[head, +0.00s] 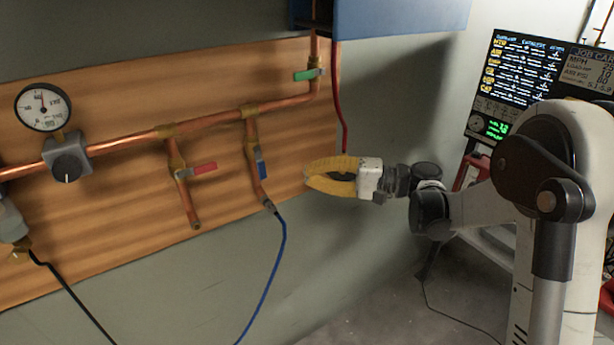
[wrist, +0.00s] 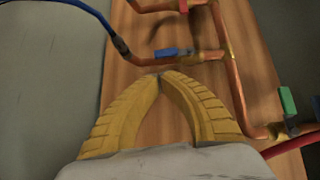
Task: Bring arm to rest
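My gripper (head: 307,176) has yellow ribbed fingers and a white body. In the head view my arm reaches in from the right, with the fingers pointing left at the right end of the wooden panel (head: 110,105). In the wrist view my gripper (wrist: 160,76) has its fingertips together with nothing seen between them. The fingers overlap the panel in the picture; I cannot tell how far off it is.
Copper pipes (head: 215,118) run along the panel with a red valve handle (head: 204,168), a blue one (head: 261,163) and a green one (head: 307,75). A red hose (head: 340,105) and blue hose (head: 278,258) hang nearby. A display screen (head: 518,70) stands at the right.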

